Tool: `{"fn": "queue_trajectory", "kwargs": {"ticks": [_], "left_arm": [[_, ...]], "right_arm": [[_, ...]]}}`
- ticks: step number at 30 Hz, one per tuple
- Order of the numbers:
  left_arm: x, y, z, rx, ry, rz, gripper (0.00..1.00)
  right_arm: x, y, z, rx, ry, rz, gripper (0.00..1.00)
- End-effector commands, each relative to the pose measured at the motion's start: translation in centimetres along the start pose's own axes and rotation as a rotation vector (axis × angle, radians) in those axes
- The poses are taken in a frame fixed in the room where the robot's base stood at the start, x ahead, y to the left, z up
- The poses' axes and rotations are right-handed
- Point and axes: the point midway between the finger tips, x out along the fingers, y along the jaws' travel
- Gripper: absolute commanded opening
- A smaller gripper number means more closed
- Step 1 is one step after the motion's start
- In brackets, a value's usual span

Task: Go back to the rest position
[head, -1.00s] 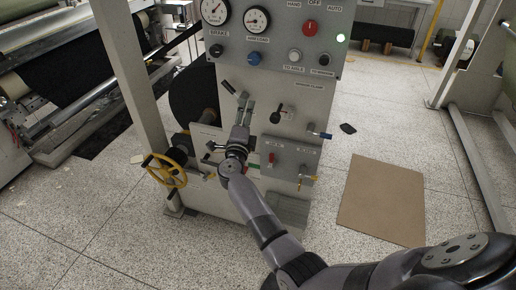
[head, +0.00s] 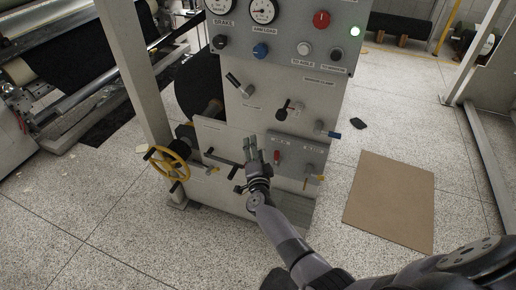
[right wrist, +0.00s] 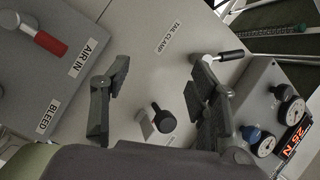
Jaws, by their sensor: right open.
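My right gripper (head: 253,148) is open and empty in front of the grey machine's lower panel, with its fingers pointing up in the head view. In the right wrist view the two dark fingers (right wrist: 160,68) stand wide apart with nothing between them. My left gripper is not in view. The machine's control cabinet (head: 285,85) stands behind the right gripper. A black-handled lever (head: 236,82) on it is above the gripper and apart from it; a black-handled lever beside the TAIL CLAMP label also shows in the right wrist view (right wrist: 230,55).
A yellow handwheel (head: 166,163) is left of the gripper. A small grey panel with a red lever (head: 277,157) is close on its right. A brown board (head: 392,203) lies on the floor at right. Floor around the cabinet is mostly clear.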

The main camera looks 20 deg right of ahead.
Motion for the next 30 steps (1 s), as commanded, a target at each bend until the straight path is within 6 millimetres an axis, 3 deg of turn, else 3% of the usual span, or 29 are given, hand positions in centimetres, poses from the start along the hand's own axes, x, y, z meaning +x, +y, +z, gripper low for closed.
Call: {"fn": "queue_trajectory", "kwargs": {"ticks": [17,20,23,30], "left_arm": [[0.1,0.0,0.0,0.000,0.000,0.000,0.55],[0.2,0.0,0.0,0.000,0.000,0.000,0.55],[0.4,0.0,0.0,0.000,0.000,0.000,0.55],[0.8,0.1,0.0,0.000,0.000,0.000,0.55]], "right_arm": [[-0.4,0.8,0.5,-0.021,-0.018,0.008,0.55],[-1.9,3.5,2.2,-0.097,-0.081,0.030,0.55],[-4.9,8.2,5.0,-0.229,-0.198,0.068,0.55],[-16.1,21.6,10.8,-0.583,-0.557,0.174,0.55]]}}
